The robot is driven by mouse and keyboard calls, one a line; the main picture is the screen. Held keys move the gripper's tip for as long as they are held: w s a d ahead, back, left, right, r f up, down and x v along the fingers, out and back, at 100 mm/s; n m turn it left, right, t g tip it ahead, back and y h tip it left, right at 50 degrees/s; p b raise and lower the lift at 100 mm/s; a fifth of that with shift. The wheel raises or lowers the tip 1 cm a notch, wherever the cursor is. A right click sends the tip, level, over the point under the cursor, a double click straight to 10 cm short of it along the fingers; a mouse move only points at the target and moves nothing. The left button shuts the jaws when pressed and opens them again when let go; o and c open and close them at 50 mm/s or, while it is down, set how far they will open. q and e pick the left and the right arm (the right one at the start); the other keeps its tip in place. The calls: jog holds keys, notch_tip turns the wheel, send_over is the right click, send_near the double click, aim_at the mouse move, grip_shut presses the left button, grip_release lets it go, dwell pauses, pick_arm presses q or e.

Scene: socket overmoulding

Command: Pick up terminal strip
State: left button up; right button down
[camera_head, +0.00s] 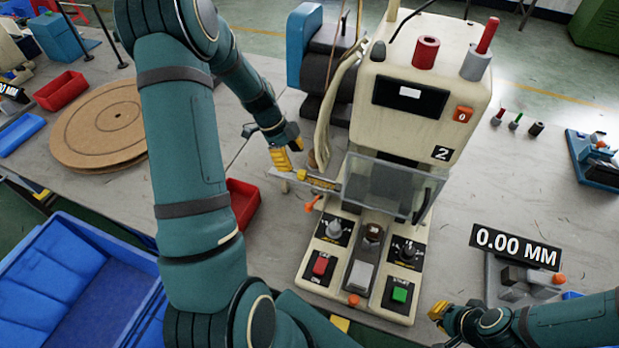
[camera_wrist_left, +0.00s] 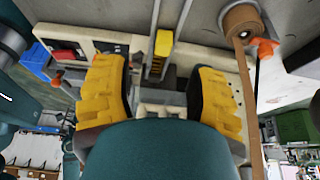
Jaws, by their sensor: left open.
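A narrow yellow-gold strip in a dark guide, which looks like the terminal strip (camera_head: 320,182), sticks out at the left side of the cream machine. In the left wrist view the strip (camera_wrist_left: 157,66) runs upright in the picture, between my finger pads and beyond them. My left gripper (camera_head: 288,152) is open, with its yellow fingers beside the strip's outer end in the head view. In the left wrist view the gripper (camera_wrist_left: 160,88) has a wide gap and holds nothing. My right gripper (camera_head: 438,312) is low at the right, partly cropped from clear view by its own arm.
The cream machine (camera_head: 419,92) has a clear guard (camera_head: 385,190) and buttons below. A red bin (camera_head: 243,203) stands left of it. A brown roll (camera_wrist_left: 241,22) with a hanging band is right of my fingers. A gauge display (camera_head: 515,247) stands at right.

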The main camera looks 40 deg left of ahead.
aim_at(303, 173)
pick_arm(q)
jog(key=shift+w+x, duration=0.15)
jog(key=shift+x, duration=1.6)
jog(key=shift+w+x, duration=0.15)
jog(key=shift+x, duration=1.6)
jog(key=shift+d, duration=0.15)
jog(key=shift+r, duration=0.1)
grip_shut()
